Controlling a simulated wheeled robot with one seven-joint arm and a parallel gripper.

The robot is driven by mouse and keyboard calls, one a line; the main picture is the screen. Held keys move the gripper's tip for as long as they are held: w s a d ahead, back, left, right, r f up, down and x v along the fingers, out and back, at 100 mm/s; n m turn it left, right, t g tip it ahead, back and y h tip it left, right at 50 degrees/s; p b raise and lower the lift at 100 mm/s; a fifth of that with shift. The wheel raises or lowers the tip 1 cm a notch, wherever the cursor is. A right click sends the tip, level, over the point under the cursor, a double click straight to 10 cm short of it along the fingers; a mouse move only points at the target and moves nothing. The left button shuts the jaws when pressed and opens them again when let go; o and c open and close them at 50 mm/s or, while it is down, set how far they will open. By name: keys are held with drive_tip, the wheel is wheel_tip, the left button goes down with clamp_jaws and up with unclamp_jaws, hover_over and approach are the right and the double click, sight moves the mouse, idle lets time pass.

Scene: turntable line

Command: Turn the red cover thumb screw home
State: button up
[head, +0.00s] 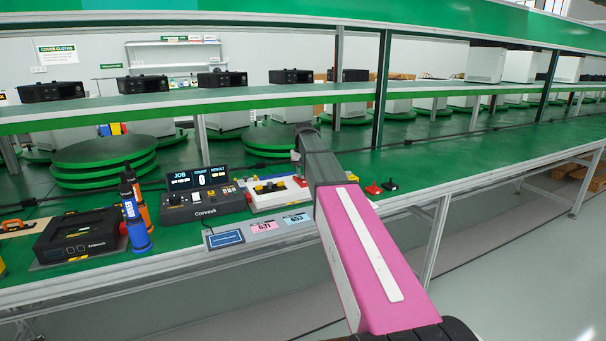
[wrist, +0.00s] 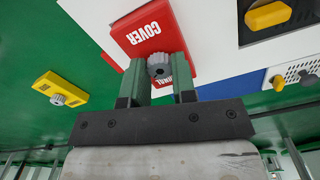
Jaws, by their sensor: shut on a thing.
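The red cover (wrist: 146,34) carries white lettering reading COVER and fills the upper middle of the wrist view. A grey knurled thumb screw (wrist: 160,66) stands on it. My gripper (wrist: 159,80) has its two green fingers on either side of the screw, and it is shut on the screw. How deep the screw sits is hidden. In the head view my arm reaches down over a white unit (head: 268,198) on the green bench, and the fingers are largely hidden there.
A yellow block with a grey knob (wrist: 61,89) lies left of the cover. A yellow knob (wrist: 268,14) sits on a panel to the right. A black job console (head: 205,207), blue bottle (head: 134,220) and black case (head: 78,236) stand left along the bench. A shelf (head: 220,97) runs above.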

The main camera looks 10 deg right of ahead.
idle(0.4)
drive_tip(key=o, duration=1)
drive_tip(key=shift+c, duration=0.2)
drive_tip(key=shift+r, duration=0.1)
wheel_tip(320, 180, up, 11)
drive_tip(key=shift+f, duration=0.2)
